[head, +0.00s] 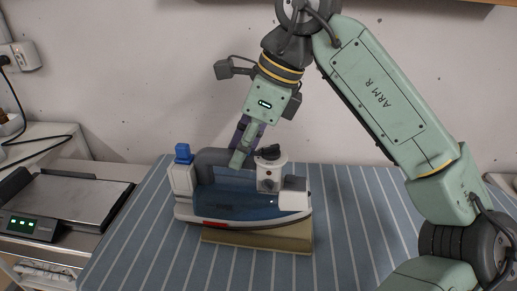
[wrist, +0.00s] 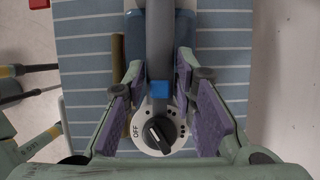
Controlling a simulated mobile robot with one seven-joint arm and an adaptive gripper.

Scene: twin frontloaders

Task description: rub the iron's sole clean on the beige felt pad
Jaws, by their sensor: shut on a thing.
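The iron (head: 240,200) has a blue body, white ends and a dark handle. It stands level over the beige felt pad (head: 265,240) on the striped board, its left end overhanging the pad. I cannot tell whether its sole touches the pad, since the sole is hidden. My gripper (head: 238,160) comes down from above and is shut on the iron's handle. In the wrist view the purple finger pads lie on both sides of the handle (wrist: 159,45), and the dial (wrist: 158,133) is marked OFF. A strip of the pad shows left of the iron there.
The blue striped ironing board (head: 345,215) has free room right of the pad and in front. A flat scale (head: 65,200) with a lit display stands on a table at the left. A wall outlet with a cable is at the upper left. A red object (wrist: 38,3) shows at the wrist view's top edge.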

